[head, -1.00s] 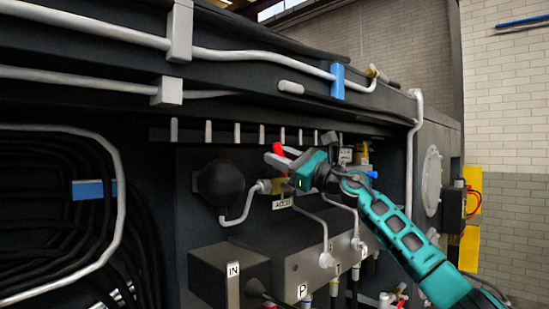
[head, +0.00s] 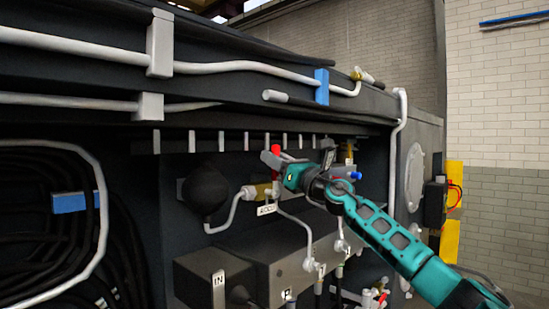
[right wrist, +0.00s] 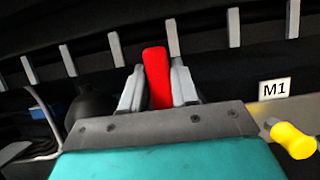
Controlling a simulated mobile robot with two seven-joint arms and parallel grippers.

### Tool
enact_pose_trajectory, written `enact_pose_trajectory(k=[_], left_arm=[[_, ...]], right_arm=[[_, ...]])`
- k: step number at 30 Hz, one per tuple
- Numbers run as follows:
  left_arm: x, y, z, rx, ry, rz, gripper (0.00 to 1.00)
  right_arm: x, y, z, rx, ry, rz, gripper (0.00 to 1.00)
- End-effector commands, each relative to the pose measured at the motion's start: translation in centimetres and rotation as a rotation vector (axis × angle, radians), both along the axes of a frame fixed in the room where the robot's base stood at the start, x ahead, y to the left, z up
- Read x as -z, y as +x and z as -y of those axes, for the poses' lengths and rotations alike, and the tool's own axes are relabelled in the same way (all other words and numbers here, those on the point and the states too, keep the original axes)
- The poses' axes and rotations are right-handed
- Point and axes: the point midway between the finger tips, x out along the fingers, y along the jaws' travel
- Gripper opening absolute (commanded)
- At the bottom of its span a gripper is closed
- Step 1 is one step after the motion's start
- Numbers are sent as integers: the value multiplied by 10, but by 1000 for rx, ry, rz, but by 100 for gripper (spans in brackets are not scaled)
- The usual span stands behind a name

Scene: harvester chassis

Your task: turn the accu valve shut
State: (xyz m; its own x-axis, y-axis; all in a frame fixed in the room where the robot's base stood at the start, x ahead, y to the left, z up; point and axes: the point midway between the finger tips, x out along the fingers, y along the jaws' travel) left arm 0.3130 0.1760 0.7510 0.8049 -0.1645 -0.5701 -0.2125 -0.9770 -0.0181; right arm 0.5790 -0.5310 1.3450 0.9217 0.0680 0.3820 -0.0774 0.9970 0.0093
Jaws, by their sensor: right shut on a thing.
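The accu valve's red handle (head: 276,149) shows at the tip of my right gripper (head: 270,158) in the head view. In the right wrist view the red handle (right wrist: 157,77) stands upright between the two grey fingers of my right gripper (right wrist: 158,88), which is shut on it. The brass valve body (head: 263,190) is below the handle, with the ACCU label (head: 267,209) under it. The black round accumulator (head: 205,193) is left of the valve; it also shows in the right wrist view (right wrist: 92,104). My left gripper is not in view.
A yellow handle (right wrist: 292,140) and an M1 label (right wrist: 275,89) are right of my right gripper. A blue handle (head: 355,175) is behind the right wrist. A row of grey tabs (head: 221,141) hangs above. A grey block with pipes (head: 290,255) is below.

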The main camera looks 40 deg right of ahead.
Motion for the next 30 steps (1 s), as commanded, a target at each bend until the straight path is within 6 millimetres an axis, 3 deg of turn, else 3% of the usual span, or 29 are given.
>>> enact_pose_trajectory(k=[9,10,16,25,30], left_arm=[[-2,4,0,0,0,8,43],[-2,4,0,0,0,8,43],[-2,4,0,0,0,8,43],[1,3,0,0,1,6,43],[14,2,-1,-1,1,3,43]], right_arm=[[-2,-1,2,0,12,4,0],[-2,-1,2,0,12,4,32],[-1,0,1,0,9,2,50],[2,-2,2,1,6,1,50],[10,-14,4,3,6,-1,50]])
